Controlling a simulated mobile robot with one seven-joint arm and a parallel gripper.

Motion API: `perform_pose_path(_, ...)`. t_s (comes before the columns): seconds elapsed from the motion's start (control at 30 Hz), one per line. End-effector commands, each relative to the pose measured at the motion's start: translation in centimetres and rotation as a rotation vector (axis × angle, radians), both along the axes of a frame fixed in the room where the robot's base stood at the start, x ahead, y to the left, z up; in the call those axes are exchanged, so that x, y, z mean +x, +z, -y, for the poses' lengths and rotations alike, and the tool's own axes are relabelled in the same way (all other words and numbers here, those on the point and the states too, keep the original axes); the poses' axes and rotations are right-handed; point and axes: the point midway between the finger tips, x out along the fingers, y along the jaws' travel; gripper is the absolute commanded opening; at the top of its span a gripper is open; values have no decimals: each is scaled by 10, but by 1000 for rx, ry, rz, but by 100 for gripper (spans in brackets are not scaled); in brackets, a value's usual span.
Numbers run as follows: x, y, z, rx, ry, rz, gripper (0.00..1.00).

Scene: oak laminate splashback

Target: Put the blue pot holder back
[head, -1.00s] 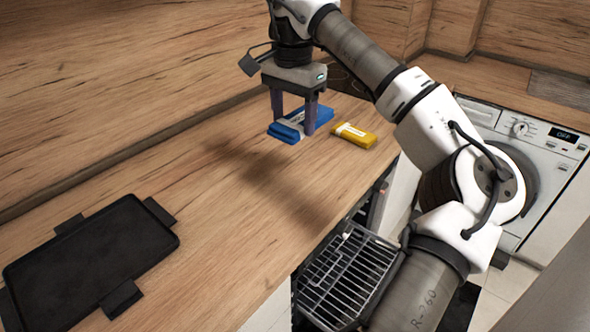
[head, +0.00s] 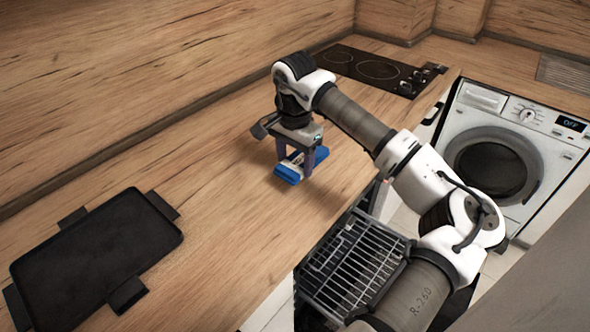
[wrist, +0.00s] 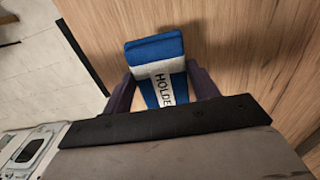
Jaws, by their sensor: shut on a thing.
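The blue pot holder (head: 288,175), a flat blue block with a white band, is between the fingers of my gripper (head: 296,162) at mid-counter in the head view. My gripper is shut on it. In the wrist view the pot holder (wrist: 154,48) lies between the two dark fingers of my gripper (wrist: 163,88). Its white label reads "HOLDE", and its near end is cut off by my gripper body. It is low over the wooden counter; I cannot tell whether it touches.
A black tray (head: 95,255) with several dark side blocks lies at the counter's left. A black hob (head: 375,68) is at the back. Below the front edge is an open wire rack (head: 350,265). A washing machine (head: 510,145) stands right. Counter left of my gripper is clear.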

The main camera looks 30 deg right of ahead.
Motion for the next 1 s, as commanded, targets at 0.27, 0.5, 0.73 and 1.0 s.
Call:
perform_pose_path(0.27, 0, -23, 0, 2, 1, -1, 36)
perform_pose_path(0.5, 0, -50, 0, -1, 0, 1, 36)
perform_pose_path(0.73, 0, -52, 0, -1, 0, 0, 36)
perform_pose_path(1.0, 0, -51, 0, -1, 0, 0, 81)
